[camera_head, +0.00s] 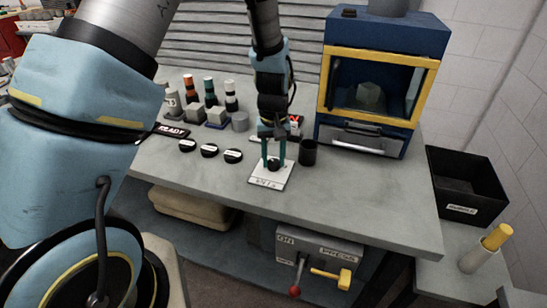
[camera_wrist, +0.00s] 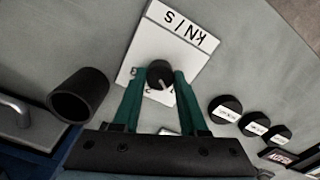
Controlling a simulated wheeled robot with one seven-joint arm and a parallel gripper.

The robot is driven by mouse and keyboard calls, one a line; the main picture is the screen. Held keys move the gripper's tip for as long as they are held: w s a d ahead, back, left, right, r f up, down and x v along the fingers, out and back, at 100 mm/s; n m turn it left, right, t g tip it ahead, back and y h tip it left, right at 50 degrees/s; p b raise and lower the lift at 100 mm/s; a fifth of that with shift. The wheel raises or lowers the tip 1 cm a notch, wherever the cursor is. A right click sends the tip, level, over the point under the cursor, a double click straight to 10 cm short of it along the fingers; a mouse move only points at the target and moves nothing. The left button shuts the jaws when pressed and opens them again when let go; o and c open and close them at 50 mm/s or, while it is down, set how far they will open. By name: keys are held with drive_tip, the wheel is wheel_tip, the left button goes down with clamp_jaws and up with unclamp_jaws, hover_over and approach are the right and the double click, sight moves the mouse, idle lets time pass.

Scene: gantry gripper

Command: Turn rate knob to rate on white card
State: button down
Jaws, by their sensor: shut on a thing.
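The rate knob (camera_head: 273,165) is a round black knob on a white plate (camera_head: 284,177) near the front edge of the bench. In the wrist view the knob (camera_wrist: 159,74) has a pale pointer line slanting toward the lower right, and the plate (camera_wrist: 185,38) reads "KN/S". My gripper (camera_head: 274,160) points down at the plate, its teal fingers closed on both sides of the knob; it also shows in the wrist view (camera_wrist: 158,80). The fingers cover part of the plate's scale. A small card with white and red (camera_head: 295,124) stands behind my gripper; its writing is unreadable.
A black cup (camera_head: 308,153) stands close right of the plate. A blue and yellow cabinet (camera_head: 380,85) fills the back right. The bench front right is clear.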

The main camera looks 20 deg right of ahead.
sight(271, 161)
drive_tip(key=shift+n, duration=0.4)
drive_tip(key=shift+c, duration=2.2)
unclamp_jaws()
drive_tip(key=shift+r, duration=0.1)
wheel_tip(271, 161, up, 11)
drive_tip(key=b, duration=0.1)
drive_tip(key=shift+b, duration=0.35)
drive_tip(key=shift+f, duration=0.2)
drive_tip(key=s+a+r+n+t, duration=0.1)
drive_tip(key=a+r+n, duration=0.1)
drive_tip(key=a, duration=2.9)
drive_tip(key=shift+t, duration=0.3)
